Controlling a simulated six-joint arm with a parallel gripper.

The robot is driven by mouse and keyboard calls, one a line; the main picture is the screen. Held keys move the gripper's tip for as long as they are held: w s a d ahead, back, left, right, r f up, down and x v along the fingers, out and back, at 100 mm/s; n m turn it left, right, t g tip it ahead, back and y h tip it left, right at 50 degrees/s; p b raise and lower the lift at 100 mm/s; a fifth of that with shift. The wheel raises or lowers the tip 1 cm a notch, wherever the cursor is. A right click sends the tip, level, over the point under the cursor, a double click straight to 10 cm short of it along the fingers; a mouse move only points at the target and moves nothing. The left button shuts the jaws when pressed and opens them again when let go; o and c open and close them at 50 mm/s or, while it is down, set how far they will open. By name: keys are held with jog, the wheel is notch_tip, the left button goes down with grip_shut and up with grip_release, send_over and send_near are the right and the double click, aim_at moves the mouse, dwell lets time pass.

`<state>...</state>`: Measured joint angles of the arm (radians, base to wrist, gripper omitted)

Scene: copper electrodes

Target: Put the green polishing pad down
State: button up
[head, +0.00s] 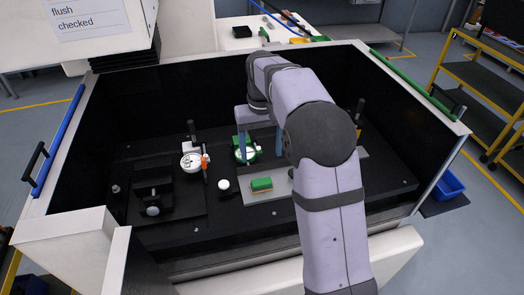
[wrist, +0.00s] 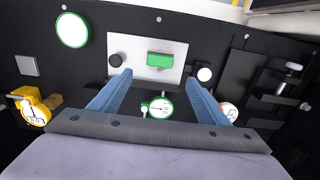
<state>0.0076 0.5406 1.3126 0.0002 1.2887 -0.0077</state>
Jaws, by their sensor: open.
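The green polishing pad (head: 261,184) is a small green block with a pale lower edge. It lies on a light grey plate (head: 285,192) in the black work tray. In the wrist view the pad (wrist: 159,59) is on the plate (wrist: 136,44), ahead of and between the fingertips. My gripper (head: 259,142) is above the tray, behind the pad in the head view. The blue fingers of my gripper (wrist: 159,76) are spread wide with nothing held between them. The pad is apart from both fingers.
A green dial gauge (head: 246,155) stands behind the plate, with an orange-marked gauge (head: 192,162) to its left. A white knob (head: 224,184) is beside the plate. A black clamp (head: 152,190) stands farther left. A yellow gauge (wrist: 33,112) shows in the wrist view.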

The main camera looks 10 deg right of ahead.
jog(key=s+f, duration=0.4)
jog(key=s, duration=0.9)
jog(key=s+f, duration=0.5)
jog(key=s, duration=0.8)
jog(key=shift+s+a, duration=0.15)
jog(key=shift+a, duration=0.05)
jog(key=shift+o, duration=0.3)
jog(key=shift+f, duration=0.1)
jog(key=r+t+p, duration=0.1)
jog(key=t, duration=0.4)
send_over(261, 185)
jog(key=s, duration=0.1)
jog(key=shift+d+r, duration=0.1)
